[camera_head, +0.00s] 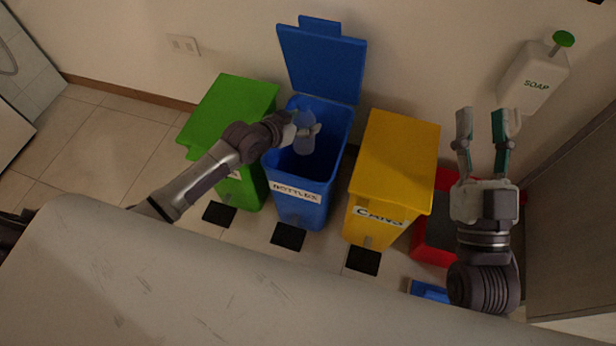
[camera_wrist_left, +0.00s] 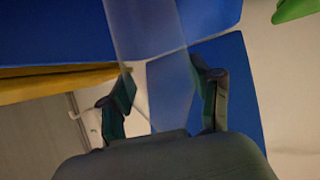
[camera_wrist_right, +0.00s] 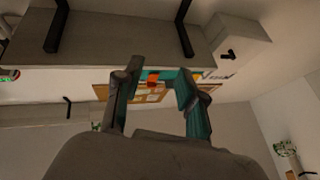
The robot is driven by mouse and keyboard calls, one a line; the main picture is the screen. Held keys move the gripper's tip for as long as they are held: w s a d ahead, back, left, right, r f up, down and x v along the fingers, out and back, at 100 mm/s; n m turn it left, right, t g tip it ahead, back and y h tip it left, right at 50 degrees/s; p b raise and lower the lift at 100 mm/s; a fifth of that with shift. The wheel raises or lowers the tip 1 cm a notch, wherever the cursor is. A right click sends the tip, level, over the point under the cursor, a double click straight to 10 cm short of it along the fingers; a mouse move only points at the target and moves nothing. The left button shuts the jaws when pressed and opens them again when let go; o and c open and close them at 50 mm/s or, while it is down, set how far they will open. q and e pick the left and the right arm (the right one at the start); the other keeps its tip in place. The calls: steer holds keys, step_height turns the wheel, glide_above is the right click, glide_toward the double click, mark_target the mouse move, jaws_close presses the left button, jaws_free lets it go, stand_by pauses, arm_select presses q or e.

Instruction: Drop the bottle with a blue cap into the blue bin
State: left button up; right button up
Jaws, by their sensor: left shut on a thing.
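The blue bin (camera_head: 298,203) stands between a green and a yellow bin, its lid (camera_head: 322,62) raised and its label reading "BOTTLES". My left gripper (camera_head: 308,131) is over the bin's open mouth, shut on a translucent bottle (camera_head: 304,141). The bottle also shows between the fingers in the left wrist view (camera_wrist_left: 160,70), with blue bin surfaces behind it. Its cap is not clearly visible. My right gripper (camera_head: 482,115) is raised at the right, open and empty; its spread fingers also show in the right wrist view (camera_wrist_right: 155,85).
The green bin (camera_head: 232,105) and the yellow bin (camera_head: 395,165) labelled "CANS" are closed. A red bin (camera_head: 436,236) is partly hidden behind my right arm. A white soap bottle (camera_head: 532,80) is at the upper right. A pale surface (camera_head: 200,290) fills the front.

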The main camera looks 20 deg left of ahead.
arm_select(q)
steer(key=shift+f+b, duration=0.4)
steer(key=shift+f, duration=0.1)
arm_select(e)
steer(key=shift+s+d+r+t+y, duration=0.1)
steer(key=shift+s+r+t+y, duration=0.1)
steer(key=shift+s+r+t, duration=0.65)
steer(key=shift+s+r+t+y, duration=0.2)
steer(key=shift+s+r+t, duration=0.4)
steer(key=shift+r, duration=0.35)
steer(key=shift+w, duration=0.1)
arm_select(q)
steer(key=o, duration=1.2)
arm_select(e)
steer(key=shift+y, duration=0.3)
arm_select(q)
steer(key=v, duration=1.2)
steer(key=shift+s+f, duration=0.1)
arm_select(e)
steer(key=shift+f, duration=0.1)
